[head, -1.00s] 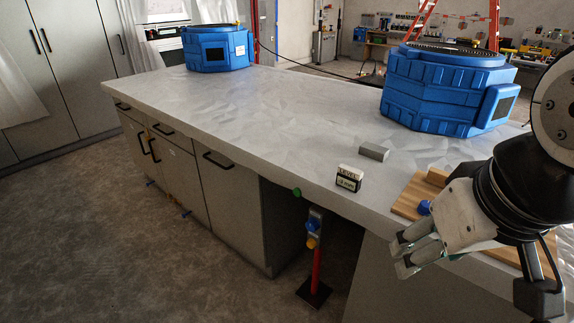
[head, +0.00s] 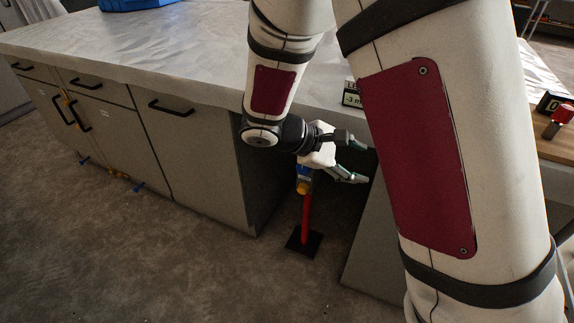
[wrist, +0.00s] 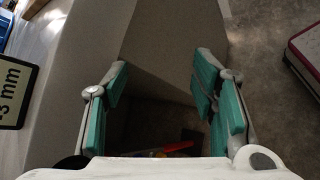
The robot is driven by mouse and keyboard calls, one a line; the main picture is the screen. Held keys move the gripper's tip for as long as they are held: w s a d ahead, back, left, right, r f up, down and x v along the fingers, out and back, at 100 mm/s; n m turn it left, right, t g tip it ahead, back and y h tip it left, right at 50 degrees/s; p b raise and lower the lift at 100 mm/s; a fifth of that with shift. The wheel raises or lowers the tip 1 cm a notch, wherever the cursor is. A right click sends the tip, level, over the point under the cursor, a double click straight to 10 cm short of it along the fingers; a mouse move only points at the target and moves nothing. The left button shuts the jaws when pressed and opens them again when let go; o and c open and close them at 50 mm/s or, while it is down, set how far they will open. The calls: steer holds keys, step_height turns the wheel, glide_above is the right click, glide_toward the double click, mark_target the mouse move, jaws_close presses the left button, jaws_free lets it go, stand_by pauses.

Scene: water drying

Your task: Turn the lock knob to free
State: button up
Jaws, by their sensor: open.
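A red post (head: 306,217) on a black foot stands in the open bay under the counter. A yellow-orange knob (head: 303,188) is near its top, with a blue part (head: 304,172) just above. I cannot tell from any marking which is the lock knob. My gripper (head: 363,162) is just under the counter edge, above and right of these knobs, with its fingers apart and pointing right. In the wrist view my open gripper (wrist: 165,85) holds nothing. A red strip (wrist: 168,147) shows low between its fingers. The top of the post is partly hidden behind my gripper.
The counter (head: 150,45) runs above, with a grey cabinet (head: 200,150) left of the bay. A small display (head: 350,97) stands at the counter edge and also shows in the wrist view (wrist: 14,90). Floor (head: 180,260) in front is clear.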

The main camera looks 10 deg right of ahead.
steer(key=w+a+f+n+t+h+b, duration=0.1)
steer(key=w+a+f+n+t+b, duration=0.2)
steer(key=f, duration=0.4)
steer(key=w+a+f+n+t+h+b, duration=0.1)
steer(key=w+f+n+t+b, duration=0.2)
steer(key=f, duration=0.4)
steer(key=w+a+f+n+t+h+b, duration=0.1)
steer(key=w+a+f+n, duration=0.2)
steer(key=w+f, duration=0.25)
steer(key=n+t+y+b, duration=0.45)
steer(key=n+t, duration=0.25)
steer(key=n, duration=0.2)
glide_toward(302, 191)
steer(key=shift+h, duration=0.35)
steer(key=b+x, duration=0.1)
steer(key=x, duration=0.2)
steer(key=b+x, duration=0.1)
steer(key=x, duration=0.1)
steer(key=b+x, duration=0.2)
steer(key=x, duration=0.1)
steer(key=shift+w+f, duration=0.25)
steer(key=shift+w, duration=0.2)
steer(key=c, duration=1.1)
